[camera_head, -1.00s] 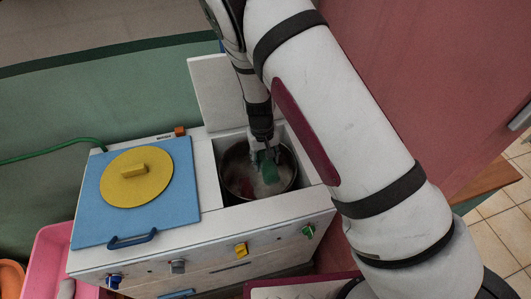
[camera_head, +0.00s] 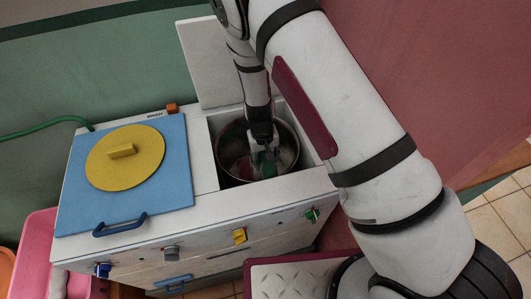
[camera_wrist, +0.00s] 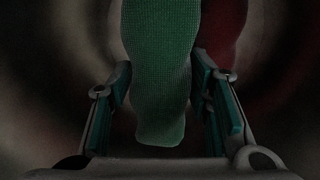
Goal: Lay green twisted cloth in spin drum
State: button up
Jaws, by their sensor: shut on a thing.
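The green twisted cloth (camera_wrist: 160,75) hangs between the two finger pads of my gripper (camera_wrist: 165,95) in the wrist view. My gripper (camera_head: 264,158) is shut on it and reaches down inside the round metal spin drum (camera_head: 287,140). In the head view, a small part of the green cloth (camera_head: 267,170) shows below the fingers, inside the drum. A red cloth (camera_wrist: 225,25) lies in the drum behind the green one. It also shows in the head view (camera_head: 245,165), left of my gripper. Whether the green cloth touches the drum floor I cannot tell.
The drum's white lid (camera_head: 208,62) stands open behind it. Left of the drum is a blue panel (camera_head: 70,205) with a yellow round lid (camera_head: 125,170). Knobs line the machine's front. A pink tub (camera_head: 38,245) stands at the lower left.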

jog(key=shift+f+b, duration=1.95)
jog(key=shift+f, duration=1.8)
jog(key=o, duration=1.4)
jog(key=r, duration=1.2)
jog(key=shift+s+a, duration=0.1)
jog(key=shift+a, duration=0.3)
